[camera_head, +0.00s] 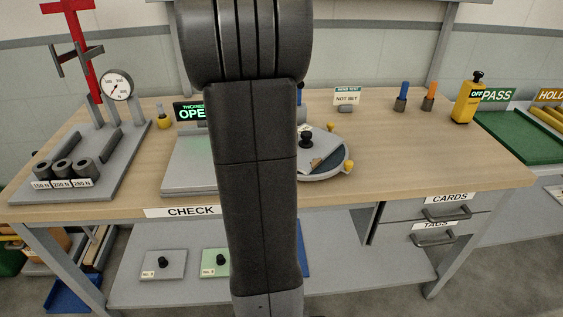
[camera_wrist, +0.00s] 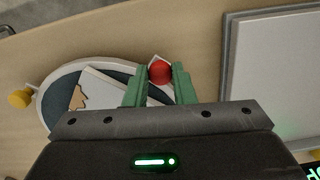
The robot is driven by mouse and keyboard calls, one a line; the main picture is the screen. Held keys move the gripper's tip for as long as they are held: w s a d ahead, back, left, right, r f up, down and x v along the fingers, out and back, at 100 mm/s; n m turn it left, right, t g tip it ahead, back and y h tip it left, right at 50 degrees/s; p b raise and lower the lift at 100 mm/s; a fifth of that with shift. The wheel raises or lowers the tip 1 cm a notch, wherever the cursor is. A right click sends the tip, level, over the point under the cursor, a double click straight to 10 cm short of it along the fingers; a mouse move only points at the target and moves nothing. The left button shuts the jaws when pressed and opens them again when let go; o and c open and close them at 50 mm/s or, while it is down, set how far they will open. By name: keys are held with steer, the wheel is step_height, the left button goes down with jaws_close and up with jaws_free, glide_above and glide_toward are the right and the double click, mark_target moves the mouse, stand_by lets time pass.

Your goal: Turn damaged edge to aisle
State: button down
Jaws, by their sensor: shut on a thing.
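A round turntable (camera_wrist: 44,110) with a pale rim and dark top stands on the bench; it also shows in the head view (camera_head: 338,167), partly behind my arm. A light grey plate (camera_head: 324,145) with a black knob lies on it. A brown jagged patch (camera_wrist: 77,97), seemingly the damaged edge, marks one side of the plate. A yellow knob (camera_wrist: 19,98) sits at the rim. My gripper (camera_wrist: 160,82) has its green fingers either side of a red knob (camera_wrist: 160,71) at the rim and is shut on it. My gripper is hidden behind my arm in the head view.
A flat grey thickness station (camera_head: 188,170) stands left of the turntable. A gauge stand with weights (camera_head: 75,165) is at the far left. A NOT SET sign (camera_head: 347,96), markers and a yellow bottle (camera_head: 467,103) stand at the back. The right bench front is clear.

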steer(key=shift+w+a+r+m+p, duration=0.1)
steer(key=shift+w+a+m+p, duration=0.5)
steer(key=shift+w+a+m, duration=0.35)
steer(key=shift+w+a+m+p, duration=0.4)
steer(key=shift+w+m, duration=0.25)
steer(key=shift+w, duration=0.05)
steer(key=shift+w+a+m+p, duration=0.35)
steer(key=shift+w+m, duration=0.25)
steer(key=shift+w, duration=0.05)
steer(key=shift+w+a+m+p, duration=0.25)
steer(key=shift+w+m+p, duration=0.1)
steer(key=shift+w+m, duration=0.3)
steer(key=shift+w+a+m+p, duration=0.25)
steer(key=shift+w+m+p, duration=0.15)
steer(key=shift+w, duration=0.3)
steer(key=shift+w+a+m+p, duration=0.2)
steer(key=shift+w+m+p, duration=0.4)
steer(key=shift+w+m, duration=0.75)
steer(key=shift+w, duration=0.15)
steer(key=c, duration=1.2)
jaws_free()
